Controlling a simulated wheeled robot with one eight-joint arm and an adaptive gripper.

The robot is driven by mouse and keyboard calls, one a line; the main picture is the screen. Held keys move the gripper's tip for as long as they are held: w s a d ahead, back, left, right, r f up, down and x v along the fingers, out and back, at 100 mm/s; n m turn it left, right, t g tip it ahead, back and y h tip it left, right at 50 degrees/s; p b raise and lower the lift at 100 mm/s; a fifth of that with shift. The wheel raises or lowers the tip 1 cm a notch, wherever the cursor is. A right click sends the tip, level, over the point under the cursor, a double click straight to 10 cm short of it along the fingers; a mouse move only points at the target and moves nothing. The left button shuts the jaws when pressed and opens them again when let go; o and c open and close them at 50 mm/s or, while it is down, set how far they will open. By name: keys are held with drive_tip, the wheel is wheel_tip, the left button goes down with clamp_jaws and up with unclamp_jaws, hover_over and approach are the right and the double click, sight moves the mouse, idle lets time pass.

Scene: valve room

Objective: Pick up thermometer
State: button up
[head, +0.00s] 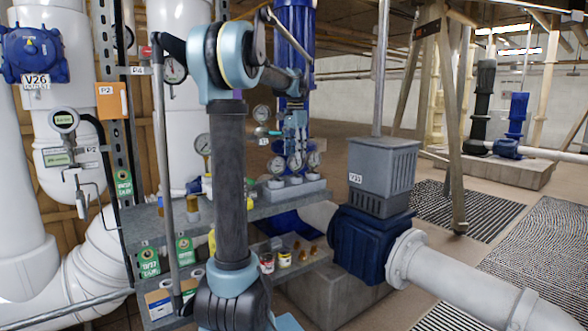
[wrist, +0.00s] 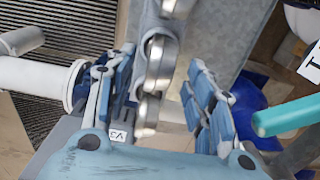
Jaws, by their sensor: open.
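No thing is plainly marked as the thermometer. Several round dial gauges (head: 278,165) stand in a row on a grey block (head: 290,192) on the upper shelf in the head view; which of them is the thermometer, I cannot tell. My gripper (head: 295,128) points down just above the row. In the wrist view, my gripper (wrist: 160,65) is open, with a blue padded finger on each side. Round metal gauge rims (wrist: 158,62) show in the space between the fingers. I see no contact. A teal rod (wrist: 290,117) lies to the right of the right finger.
The metal shelf (head: 262,207) carries the gauges. A lower shelf holds small cans (head: 284,258) and jars. A large blue pump (head: 370,240) with a grey box (head: 382,175) stands to the right. White pipes (head: 20,170) and a post close in the left.

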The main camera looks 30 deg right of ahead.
sight(295, 164)
drive_tip(key=shift+w+d+f, duration=0.1)
drive_tip(key=shift+f, duration=3.05)
drive_tip(key=c, duration=1)
